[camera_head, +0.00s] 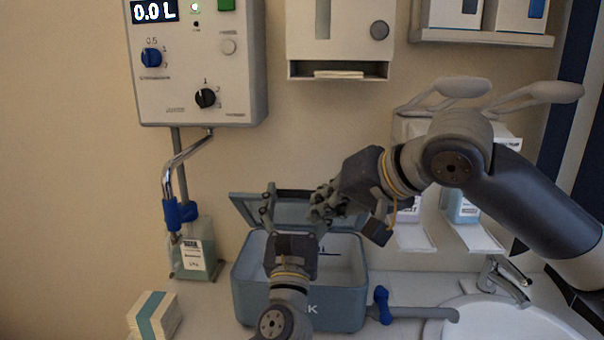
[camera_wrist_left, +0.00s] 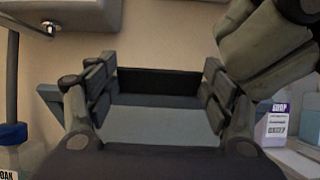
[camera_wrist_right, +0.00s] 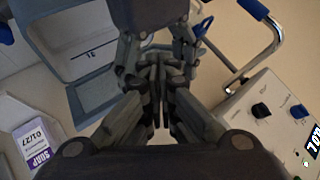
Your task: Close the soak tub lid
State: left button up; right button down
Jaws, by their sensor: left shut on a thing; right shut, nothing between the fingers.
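The blue-grey soak tub (camera_head: 345,308) stands on the counter below the wall unit. Its lid (camera_head: 246,210) is raised at the back of the tub, so the pale inside shows. My left gripper (camera_head: 294,203) is in front of the lid, over the tub. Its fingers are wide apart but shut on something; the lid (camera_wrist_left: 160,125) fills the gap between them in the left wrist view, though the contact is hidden. My right gripper (camera_head: 322,204) is shut and empty, close beside the left gripper's fingers. Its shut fingertips show in the right wrist view (camera_wrist_right: 156,75).
A wall dosing unit (camera_head: 185,85) and its pipe (camera_head: 185,155) are at the left, above a labelled canister (camera_head: 197,262). A small box (camera_head: 155,315) lies front left. A sink (camera_head: 500,325) with a tap (camera_head: 505,275) is at the right. Dispensers (camera_head: 462,208) hang behind my right arm.

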jog(key=w+a+r+t+h, duration=0.4)
jog(key=r+h, duration=0.3)
jog(key=r, duration=0.1)
send_over(302, 191)
jog(key=w, duration=0.3)
notch_tip(302, 191, down, 4)
jog(key=shift+r+m+t+h, duration=0.25)
jog(key=shift+m+t+h, duration=0.05)
jog(key=shift+t+h, duration=0.1)
jog(key=shift+s+f, duration=0.9)
jog(key=shift+s, duration=0.15)
jog(key=shift+s+f, duration=0.4)
jog(key=shift+f, duration=0.05)
